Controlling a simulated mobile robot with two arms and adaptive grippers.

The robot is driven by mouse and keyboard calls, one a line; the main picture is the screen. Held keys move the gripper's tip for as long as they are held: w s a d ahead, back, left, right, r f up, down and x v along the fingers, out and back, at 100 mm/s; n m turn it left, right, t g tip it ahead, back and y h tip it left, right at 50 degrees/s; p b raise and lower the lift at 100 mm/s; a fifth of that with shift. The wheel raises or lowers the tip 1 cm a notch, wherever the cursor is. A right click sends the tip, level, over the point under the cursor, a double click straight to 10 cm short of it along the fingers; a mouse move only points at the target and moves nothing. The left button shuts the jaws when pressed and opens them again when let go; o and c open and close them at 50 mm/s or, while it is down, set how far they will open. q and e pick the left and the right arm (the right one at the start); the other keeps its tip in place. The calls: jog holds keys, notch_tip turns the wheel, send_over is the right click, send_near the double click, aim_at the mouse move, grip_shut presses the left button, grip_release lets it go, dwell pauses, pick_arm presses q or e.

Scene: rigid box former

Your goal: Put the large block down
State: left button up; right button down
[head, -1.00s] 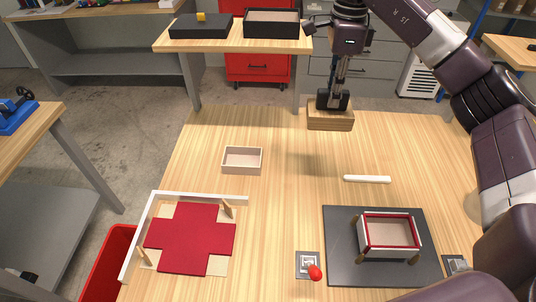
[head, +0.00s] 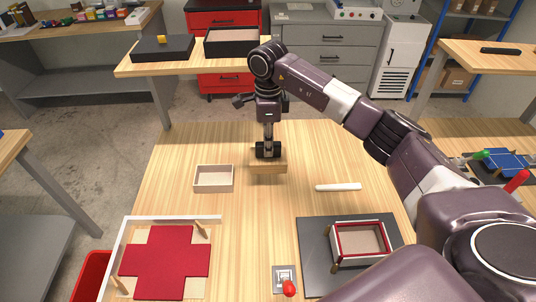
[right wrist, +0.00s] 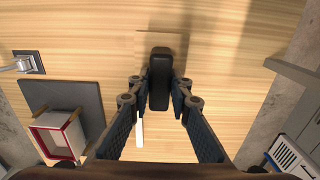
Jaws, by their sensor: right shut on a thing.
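The large block (head: 263,169) is a pale wooden slab with a dark part on top, over the middle of the far half of the wooden table. My right gripper (head: 268,149) points down and is shut on the dark upper part of the block. In the right wrist view my right gripper (right wrist: 161,92) has its fingers on both sides of this dark part. The block (right wrist: 150,40) blends with the table grain there. Whether its underside touches the table I cannot tell. My left gripper is not in view.
An open beige tray (head: 214,179) is close left of the block. A white bar (head: 338,187) lies to the right. A red cross-shaped sheet (head: 165,262) lies inside a white corner frame. A red-edged box (head: 360,244) stands on a dark plate. A red-knobbed lever (head: 288,287) is at the front.

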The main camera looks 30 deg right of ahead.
aim_at(268, 159)
jog(key=shift+f, duration=0.75)
notch_tip(268, 159, down, 4)
jog(key=shift+f+p, duration=0.2)
jog(key=shift+p, duration=0.55)
jog(key=shift+f, duration=0.15)
jog(key=c, duration=1.8)
grip_release()
jog(key=shift+o, duration=0.2)
